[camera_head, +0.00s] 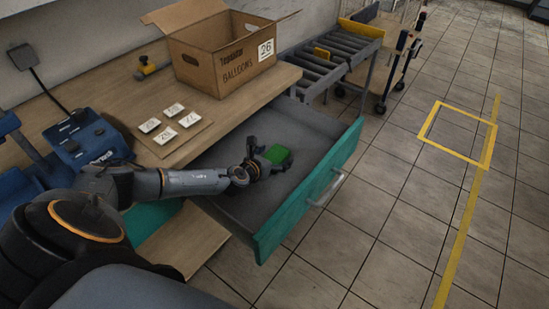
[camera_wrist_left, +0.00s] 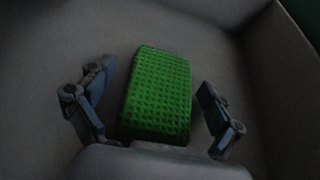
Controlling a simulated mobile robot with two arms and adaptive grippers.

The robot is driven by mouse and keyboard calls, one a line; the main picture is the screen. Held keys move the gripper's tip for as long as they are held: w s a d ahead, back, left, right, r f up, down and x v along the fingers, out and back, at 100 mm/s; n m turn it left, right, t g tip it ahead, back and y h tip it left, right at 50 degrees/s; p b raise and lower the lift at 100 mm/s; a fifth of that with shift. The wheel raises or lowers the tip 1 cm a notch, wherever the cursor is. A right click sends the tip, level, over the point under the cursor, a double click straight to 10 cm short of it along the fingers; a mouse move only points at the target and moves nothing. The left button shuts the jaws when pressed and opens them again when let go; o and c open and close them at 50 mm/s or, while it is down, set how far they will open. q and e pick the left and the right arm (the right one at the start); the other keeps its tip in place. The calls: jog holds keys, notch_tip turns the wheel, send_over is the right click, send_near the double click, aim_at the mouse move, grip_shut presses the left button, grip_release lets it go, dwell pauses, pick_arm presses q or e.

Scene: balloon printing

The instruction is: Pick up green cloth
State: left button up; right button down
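The green cloth (camera_head: 277,154) lies in the open drawer (camera_head: 322,190), a grey-lined drawer with a teal front. In the left wrist view the cloth (camera_wrist_left: 158,95) is a bright green, textured rectangular block on the grey drawer floor. My left gripper (camera_head: 268,161) is inside the drawer at the cloth. In the left wrist view its two fingers (camera_wrist_left: 160,105) are spread on either side of the cloth, with a gap on each side. It is open and holds nothing. My right gripper is in neither view.
A cardboard box (camera_head: 220,55) labelled balloons stands on the wooden table (camera_head: 110,85). Several numbered tags (camera_head: 168,136) and a blue machine (camera_head: 90,140) are on it. A roller conveyor (camera_head: 335,50) stands behind. The tiled floor at right is clear.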

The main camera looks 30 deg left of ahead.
pick_arm(q)
jog(key=c, duration=1)
jog(key=shift+r, duration=0.15)
